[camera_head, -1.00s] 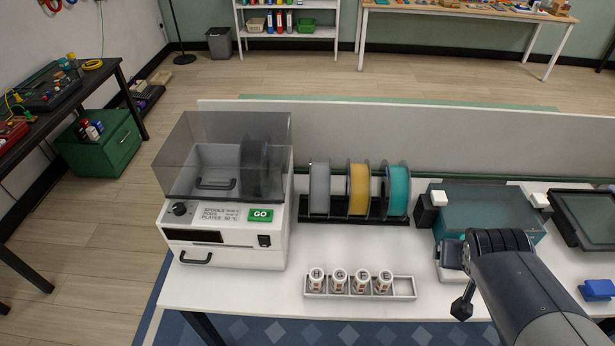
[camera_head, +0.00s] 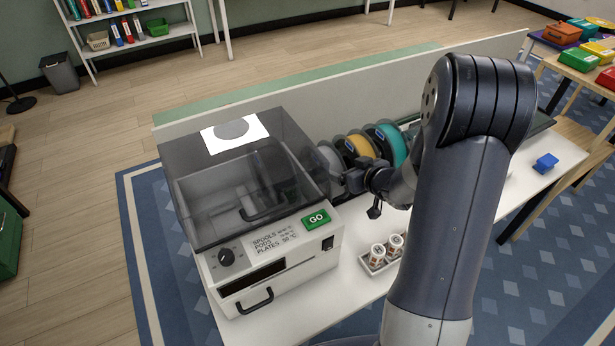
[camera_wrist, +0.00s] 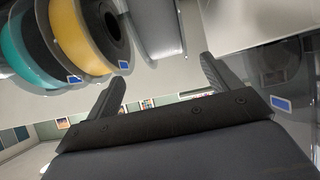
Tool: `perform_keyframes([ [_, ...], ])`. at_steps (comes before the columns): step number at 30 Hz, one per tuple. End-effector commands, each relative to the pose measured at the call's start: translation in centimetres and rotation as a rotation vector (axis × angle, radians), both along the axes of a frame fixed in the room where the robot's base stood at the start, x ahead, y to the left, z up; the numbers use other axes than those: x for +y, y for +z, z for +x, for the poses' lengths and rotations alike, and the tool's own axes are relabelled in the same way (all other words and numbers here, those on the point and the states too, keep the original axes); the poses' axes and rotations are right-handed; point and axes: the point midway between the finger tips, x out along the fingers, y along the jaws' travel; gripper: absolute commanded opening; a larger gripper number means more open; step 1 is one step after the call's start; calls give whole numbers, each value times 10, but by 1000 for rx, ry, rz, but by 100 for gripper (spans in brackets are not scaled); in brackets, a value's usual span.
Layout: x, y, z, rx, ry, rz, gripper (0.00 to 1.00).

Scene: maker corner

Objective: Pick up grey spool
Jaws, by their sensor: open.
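The grey spool (camera_head: 329,158) stands at the left end of the spool row, next to the dryer box, partly hidden. In the wrist view the grey spool (camera_wrist: 160,24) shows at top centre, beyond the gap between my fingers. My gripper (camera_wrist: 163,82) is open and empty, with its two dark fingers spread. In the head view my gripper (camera_head: 374,182) is in front of the spool row, partly hidden by my arm. The yellow spool (camera_head: 357,148) and the teal spool (camera_head: 392,146) stand to the right of the grey one.
The white dryer (camera_head: 290,262) with a dark see-through lid (camera_head: 215,185) stands close left of the spools. A white sheet with a grey disc (camera_head: 234,132) shows on its lid. A small rack of labelled pods (camera_head: 373,267) is in front. A panel (camera_head: 300,90) runs behind.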

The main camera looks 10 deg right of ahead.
Motion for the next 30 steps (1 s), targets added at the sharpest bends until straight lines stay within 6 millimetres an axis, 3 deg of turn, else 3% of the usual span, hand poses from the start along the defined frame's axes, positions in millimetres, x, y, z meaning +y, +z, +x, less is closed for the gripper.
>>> perform_keyframes([
  [30, 36, -53, 78, -3, 16, 13, 85],
])
